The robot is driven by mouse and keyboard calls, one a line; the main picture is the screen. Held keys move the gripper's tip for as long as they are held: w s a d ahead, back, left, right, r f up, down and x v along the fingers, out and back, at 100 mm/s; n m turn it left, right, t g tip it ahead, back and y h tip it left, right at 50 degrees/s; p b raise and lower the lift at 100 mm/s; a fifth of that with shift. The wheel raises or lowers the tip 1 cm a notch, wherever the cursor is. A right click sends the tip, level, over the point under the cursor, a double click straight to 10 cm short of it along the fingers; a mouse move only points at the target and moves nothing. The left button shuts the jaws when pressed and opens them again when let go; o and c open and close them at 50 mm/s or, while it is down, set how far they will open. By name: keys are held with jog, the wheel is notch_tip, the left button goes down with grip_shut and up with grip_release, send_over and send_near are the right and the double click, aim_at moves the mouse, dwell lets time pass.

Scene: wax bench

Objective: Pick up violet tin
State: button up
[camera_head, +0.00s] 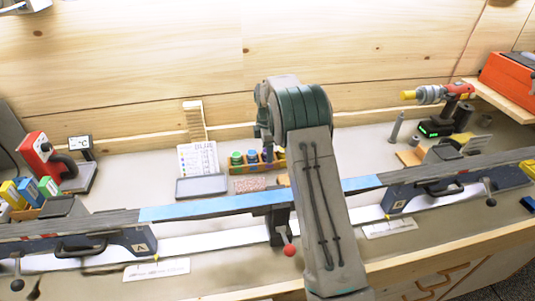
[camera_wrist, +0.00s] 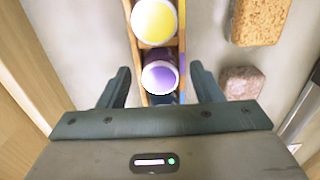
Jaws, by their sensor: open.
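My gripper (camera_wrist: 160,68) is open, with one dark finger on either side of the tin and rack. I cannot tell whether the fingers touch the rack. A yellow-lidded tin (camera_wrist: 155,20) stands just beyond the violet one. A bit of blue shows on the near side, mostly hidden by my gripper.
A tan block (camera_wrist: 261,20) and a pinkish block (camera_wrist: 241,82) lie right of the rack in the wrist view. In the head view, a long blue-topped rail (camera_head: 215,207) crosses in front of the rack. A card (camera_head: 198,159) and grey tray (camera_head: 202,186) stand left of it.

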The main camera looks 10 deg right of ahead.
jog(key=shift+f, duration=0.25)
jog(key=c, duration=1.1)
jog(key=shift+o, duration=0.2)
notch_tip(320, 180, up, 10)
jog(key=b, duration=0.2)
jog(key=shift+o, duration=0.9)
jog(key=shift+r, duration=0.1)
jog(key=shift+c, duration=0.5)
